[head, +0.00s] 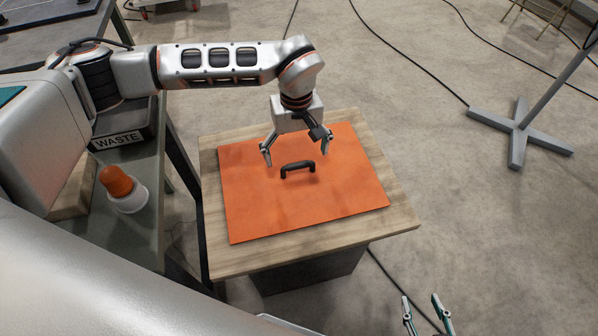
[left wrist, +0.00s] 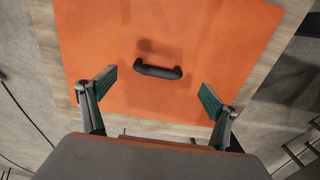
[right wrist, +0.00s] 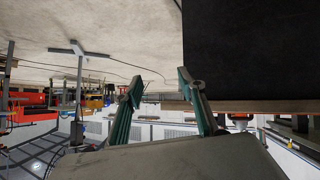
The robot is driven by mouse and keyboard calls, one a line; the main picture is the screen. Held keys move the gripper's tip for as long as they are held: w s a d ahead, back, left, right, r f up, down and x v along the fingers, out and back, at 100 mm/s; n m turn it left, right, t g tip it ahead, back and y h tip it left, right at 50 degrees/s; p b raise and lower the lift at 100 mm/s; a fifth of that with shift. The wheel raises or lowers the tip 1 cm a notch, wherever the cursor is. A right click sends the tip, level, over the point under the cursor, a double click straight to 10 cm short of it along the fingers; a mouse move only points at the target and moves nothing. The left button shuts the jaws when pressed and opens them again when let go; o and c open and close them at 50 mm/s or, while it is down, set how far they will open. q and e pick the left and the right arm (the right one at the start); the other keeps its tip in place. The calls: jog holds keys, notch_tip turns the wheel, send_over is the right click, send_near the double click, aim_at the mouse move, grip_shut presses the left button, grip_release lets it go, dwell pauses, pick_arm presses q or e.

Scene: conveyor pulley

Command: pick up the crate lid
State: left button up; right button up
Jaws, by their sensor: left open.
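The crate lid (head: 300,205) is a flat orange panel with a black bar handle (head: 298,168) near its middle. It lies on a wooden-topped stand. My left gripper (head: 292,158) is open above the lid, close to the handle, with its fingers pointing down. In the left wrist view the handle (left wrist: 158,71) shows between and beyond the two spread fingertips (left wrist: 158,90), and nothing is between the pads. My right gripper (head: 424,306) is at the bottom right of the head view, away from the lid. Its fingers (right wrist: 160,88) are apart and empty in the right wrist view.
The wooden stand top (head: 330,248) shows around the lid. A bench at left holds a box labelled WASTE (head: 122,138) and an orange-and-white beacon-like object (head: 122,190). A grey stand base (head: 518,130) is on the floor at right.

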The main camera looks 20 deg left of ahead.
aim_at(298, 164)
pick_arm(q)
notch_tip(298, 164, down, 4)
jog(key=shift+d+f+b, duration=0.1)
jog(key=shift+d+b, duration=0.05)
jog(key=shift+b, duration=0.35)
jog(key=shift+f, duration=0.35)
jog(key=shift+w+f, duration=0.1)
jog(key=shift+f, duration=0.05)
jog(key=c, duration=1.4)
jog(key=shift+c, duration=0.6)
pick_arm(e)
jog(key=shift+w+a+f, duration=0.1)
jog(key=shift+a+f, duration=0.05)
jog(key=shift+a, duration=0.1)
